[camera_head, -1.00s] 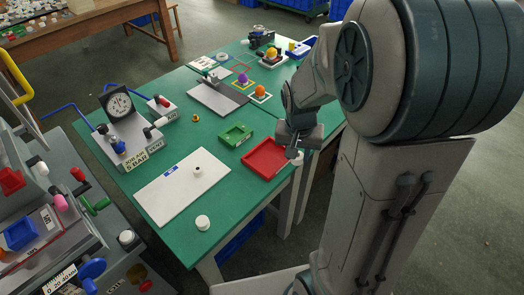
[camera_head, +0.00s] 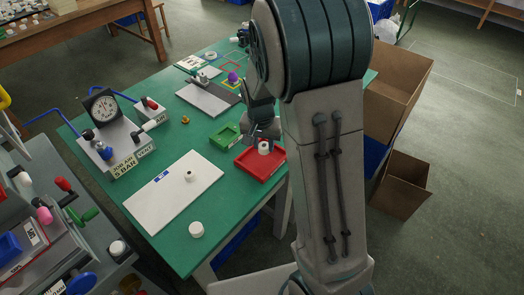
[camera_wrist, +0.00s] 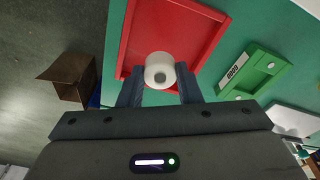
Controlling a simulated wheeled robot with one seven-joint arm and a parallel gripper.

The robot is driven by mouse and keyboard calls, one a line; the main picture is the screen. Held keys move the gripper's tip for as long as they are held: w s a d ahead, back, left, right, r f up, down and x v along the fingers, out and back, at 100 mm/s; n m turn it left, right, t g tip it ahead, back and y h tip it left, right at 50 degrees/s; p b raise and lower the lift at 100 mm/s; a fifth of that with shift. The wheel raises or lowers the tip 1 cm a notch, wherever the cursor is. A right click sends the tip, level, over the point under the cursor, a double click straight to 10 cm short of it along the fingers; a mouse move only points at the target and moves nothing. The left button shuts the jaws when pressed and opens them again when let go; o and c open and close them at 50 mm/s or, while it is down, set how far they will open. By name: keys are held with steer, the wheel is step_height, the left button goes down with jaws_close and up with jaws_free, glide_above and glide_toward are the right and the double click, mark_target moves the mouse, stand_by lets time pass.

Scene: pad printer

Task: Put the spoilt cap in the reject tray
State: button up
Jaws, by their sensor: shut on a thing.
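A white cap with a dark mark on its top (camera_wrist: 160,71) sits between the two fingers of my gripper (camera_wrist: 160,90) in the wrist view. My gripper is shut on it. In the head view the cap (camera_head: 264,147) shows over the red tray (camera_head: 262,171), beside my gripper (camera_head: 262,136). In the wrist view the red tray (camera_wrist: 128,45) lies behind the cap. I cannot tell whether the cap touches the tray floor. Another white cap (camera_head: 196,229) stands on the green table near the front edge.
A green tray (camera_head: 225,137) lies left of the red one. A white board (camera_head: 165,200) with a small piece on it lies in front. A gauge box (camera_head: 120,140) stands at the left. Cardboard boxes (camera_head: 400,185) stand on the floor at right.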

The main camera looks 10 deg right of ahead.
mark_target(262, 151)
steer(key=shift+w+a+f, duration=0.1)
steer(key=shift+w+f, duration=0.25)
steer(key=shift+f, duration=1.85)
steer(key=shift+f+b, duration=0.2)
steer(key=shift+b, duration=0.1)
steer(key=o, duration=0.9)
steer(key=shift+o, duration=0.2)
steer(key=shift+r, duration=0.2)
